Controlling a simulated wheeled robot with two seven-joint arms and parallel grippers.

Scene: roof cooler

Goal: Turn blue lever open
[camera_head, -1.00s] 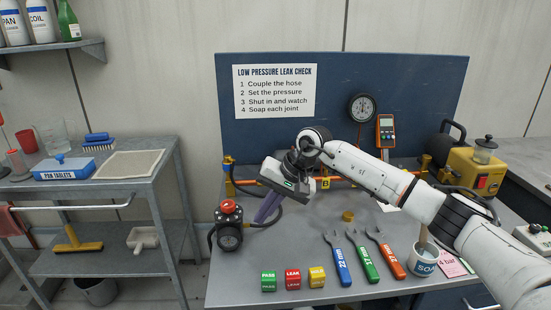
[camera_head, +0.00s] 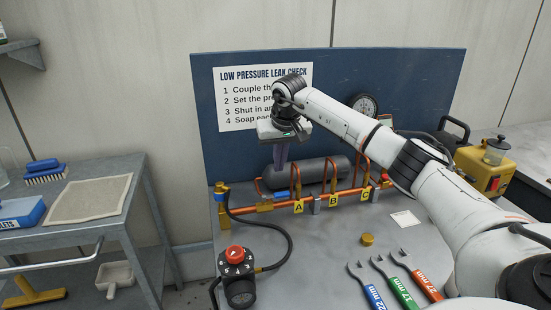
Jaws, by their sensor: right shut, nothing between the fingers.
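My right gripper (camera_head: 281,166) comes in from the right, points down and is shut and empty. In the picture its fingertips are over the grey cylinder behind the copper pipe (camera_head: 330,198), above tag A (camera_head: 298,207). I cannot tell their exact height. A small blue part (camera_head: 221,187) sits on the brass fitting at the pipe's left end, left of the fingertips. Another blue bit (camera_head: 292,192) shows by the pipe near tag A. Both are too small to tell which is the lever or how it is turned. My left gripper is not in view.
A black hose curves from the left fitting to a gauge unit with a red knob (camera_head: 234,254). A brass cap (camera_head: 367,239) and several wrenches (camera_head: 408,290) lie on the bench. The blue backboard (camera_head: 420,90) stands behind. A yellow pump (camera_head: 480,175) is at the right.

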